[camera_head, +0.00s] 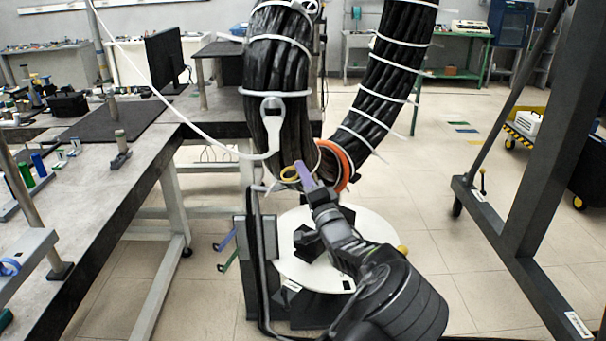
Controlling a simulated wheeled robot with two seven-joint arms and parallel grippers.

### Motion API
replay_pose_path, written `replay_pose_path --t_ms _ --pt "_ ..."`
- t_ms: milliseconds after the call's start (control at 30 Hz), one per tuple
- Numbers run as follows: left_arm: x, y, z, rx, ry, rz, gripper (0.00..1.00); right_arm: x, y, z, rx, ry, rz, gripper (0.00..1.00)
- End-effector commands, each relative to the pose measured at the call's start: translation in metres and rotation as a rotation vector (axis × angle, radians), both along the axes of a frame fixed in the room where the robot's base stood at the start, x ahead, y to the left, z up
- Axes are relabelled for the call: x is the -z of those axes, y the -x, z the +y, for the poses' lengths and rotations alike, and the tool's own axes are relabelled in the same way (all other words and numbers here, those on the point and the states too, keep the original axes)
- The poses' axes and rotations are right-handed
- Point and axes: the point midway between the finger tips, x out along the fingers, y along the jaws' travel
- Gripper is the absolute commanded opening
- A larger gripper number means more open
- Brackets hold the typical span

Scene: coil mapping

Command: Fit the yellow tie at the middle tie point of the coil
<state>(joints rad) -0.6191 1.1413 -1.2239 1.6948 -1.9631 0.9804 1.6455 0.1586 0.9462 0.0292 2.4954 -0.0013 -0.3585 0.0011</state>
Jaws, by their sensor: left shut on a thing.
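The coil (277,70) is a thick black cable bundle that hangs in a U shape, with several white ties around it. An orange ring (343,160) sits around its low bend. My left gripper (302,172) is at the bottom of the coil, its purple finger against or just in front of the black bundle. It is shut on the yellow tie (287,173), a small loop beside the fingertip at the coil's lower left side. Whether the tie goes around the bundle is hidden. My right gripper is not in view.
A white round plate (375,232) on a dark stand is below the coil. A grey workbench (95,205) with small parts stands at the left. A dark metal frame (530,165) stands at the right. A white cord (185,118) crosses to the coil.

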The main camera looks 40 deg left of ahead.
Motion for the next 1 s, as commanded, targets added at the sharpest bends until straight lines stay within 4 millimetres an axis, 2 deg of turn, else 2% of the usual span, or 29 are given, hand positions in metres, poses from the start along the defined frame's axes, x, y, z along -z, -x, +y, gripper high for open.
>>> replay_pose_path --t_ms 700,1000 --pt "-0.007 -0.01 0.018 0.0 0.0 0.0 0.0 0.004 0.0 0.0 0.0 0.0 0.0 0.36" --pt "-0.007 -0.011 0.018 0.0 0.0 0.0 0.0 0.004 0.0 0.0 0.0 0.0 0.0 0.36"
